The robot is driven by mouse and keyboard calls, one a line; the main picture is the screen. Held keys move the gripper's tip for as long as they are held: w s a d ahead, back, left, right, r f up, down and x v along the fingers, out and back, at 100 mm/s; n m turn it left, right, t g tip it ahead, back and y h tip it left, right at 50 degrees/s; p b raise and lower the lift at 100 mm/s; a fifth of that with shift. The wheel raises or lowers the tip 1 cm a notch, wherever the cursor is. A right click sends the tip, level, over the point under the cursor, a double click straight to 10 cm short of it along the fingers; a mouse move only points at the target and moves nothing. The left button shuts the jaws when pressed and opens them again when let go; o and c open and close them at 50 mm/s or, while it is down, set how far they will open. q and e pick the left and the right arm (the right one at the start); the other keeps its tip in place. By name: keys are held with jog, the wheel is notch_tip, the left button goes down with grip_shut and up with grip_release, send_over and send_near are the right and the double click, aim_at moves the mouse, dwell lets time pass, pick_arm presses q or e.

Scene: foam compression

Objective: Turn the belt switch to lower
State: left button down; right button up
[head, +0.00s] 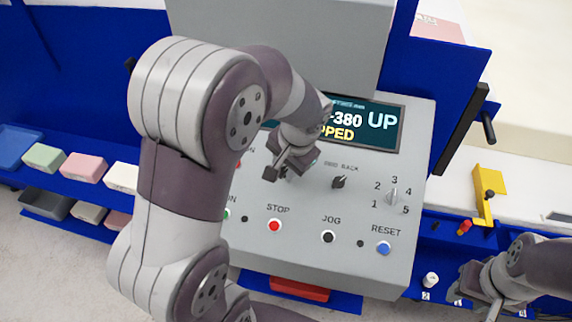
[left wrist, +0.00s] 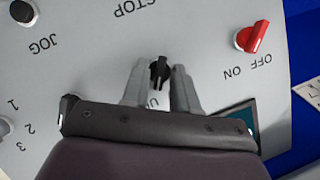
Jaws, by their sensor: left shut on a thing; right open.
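A grey control panel (head: 300,235) faces me, with a dark display (head: 366,124) that reads "-380 UP" and, partly covered, "...PPED". In the left wrist view, a black knob (left wrist: 160,71) stands between the fingertips of my left gripper (left wrist: 158,78). A partly hidden label starting with "U" lies just below it; this knob seems to be the belt switch. In the head view, my left gripper (head: 284,172) is on the panel under the display and covers that knob. It is shut on the knob. My right gripper (head: 474,290) is open and empty at lower right.
Another black knob (head: 338,183) and a numbered grey dial (head: 392,196) are to the right of my left gripper. A red STOP button (head: 274,226), a black JOG button (head: 328,237) and a blue RESET button (head: 383,248) lie below. A red ON/OFF switch (left wrist: 253,37) is nearby.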

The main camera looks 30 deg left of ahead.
pick_arm(q)
jog(key=n+h, duration=0.1)
jog(key=n, duration=0.1)
jog(key=n+h+p, duration=0.1)
jog(key=n, duration=0.1)
jog(key=shift+a+r, duration=0.15)
jog(key=shift+a, duration=0.05)
jog(key=n+h, duration=0.1)
jog(key=n, duration=0.2)
jog(key=shift+a, duration=0.15)
jog(key=n+t+h, duration=0.1)
jog(key=n, duration=0.1)
jog(key=shift+a+n+b, duration=0.1)
jog(key=shift+n+b, duration=0.2)
jog(key=shift+s+n+t+h+b, duration=0.1)
jog(key=shift+n+t+h+b, duration=0.4)
jog(key=shift+n, duration=0.8)
jog(key=c, duration=1.2)
grip_release()
